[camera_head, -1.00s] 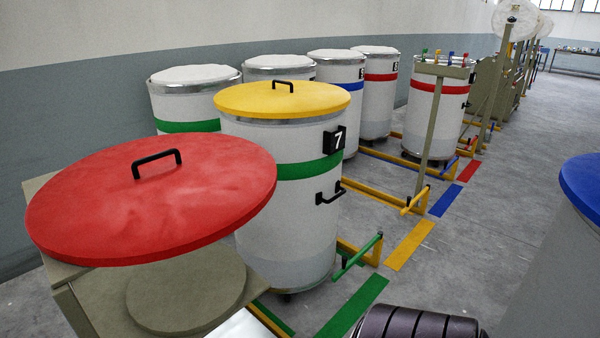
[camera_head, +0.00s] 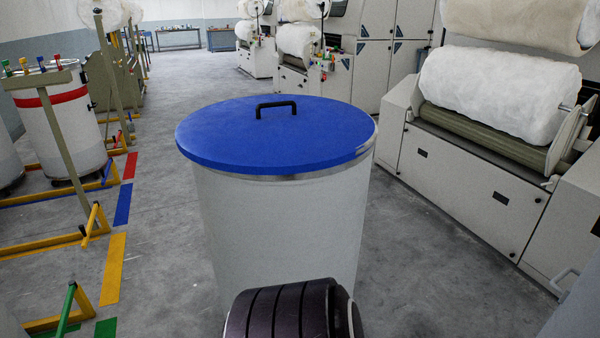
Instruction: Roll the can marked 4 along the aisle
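A large white can with a metal rim (camera_head: 275,220) stands upright in the aisle right in front of me. A flat blue lid (camera_head: 230,135) with a black handle (camera_head: 276,108) covers it. No number shows on the side facing me, so I cannot tell whether it is the can marked 4. A dark ribbed part, probably of my own body, shows at the bottom centre in front of the can. Neither of my grippers is in view.
At left, a red-banded can (camera_head: 70,125) stands behind yellow floor frames (camera_head: 90,230) and coloured floor strips (camera_head: 122,205). At right, a carding machine (camera_head: 460,180) with white fibre rolls lines the aisle. Grey floor (camera_head: 185,75) is open beyond the can.

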